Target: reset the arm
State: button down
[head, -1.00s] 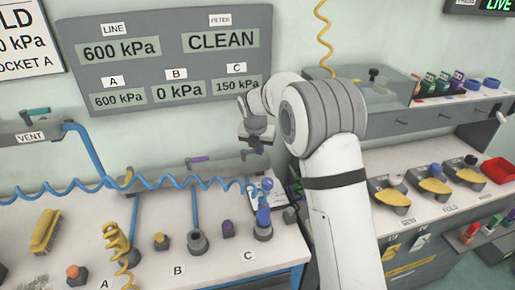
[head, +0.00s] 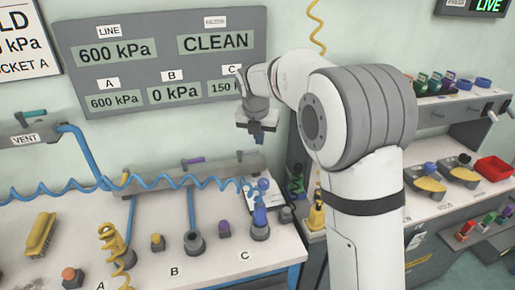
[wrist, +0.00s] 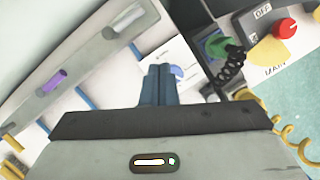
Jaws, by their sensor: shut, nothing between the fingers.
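My gripper (head: 256,128) hangs at the end of my white and grey arm, in front of the lower right part of the pressure panel (head: 160,52). It is above the back of the left bench, clear of the bench top, and looks empty. In the wrist view its blue-grey fingers (wrist: 158,86) are together beyond the dark bar of the gripper body. My arm is bent, with its large grey joint at the right of the head view. It hides part of the right bench.
A blue fitting (head: 260,212) stands upright in the socket by label C, below my gripper. A coiled blue hose (head: 85,187) crosses the left bench. A yellow brush (head: 40,235) lies at left. A red tray (head: 494,168) sits on the right bench.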

jog(key=s+d+r+m, duration=0.2)
jog(key=s+d+m, duration=0.3)
jog(key=s+m, duration=0.3)
jog(key=s+d+r+m, duration=0.2)
jog(key=s+d+m, duration=0.3)
jog(key=s+m, duration=0.25)
jog(key=s+d+f+m, duration=0.2)
jog(key=s+m, duration=0.7)
jog(key=s+d+f+m, duration=0.3)
jog(key=s+m, duration=0.5)
jog(key=s, duration=0.1)
jog(key=shift+d+f+m+y, duration=0.2)
jog(key=shift+f+m+y, duration=0.05)
jog(key=shift+m+y, duration=0.15)
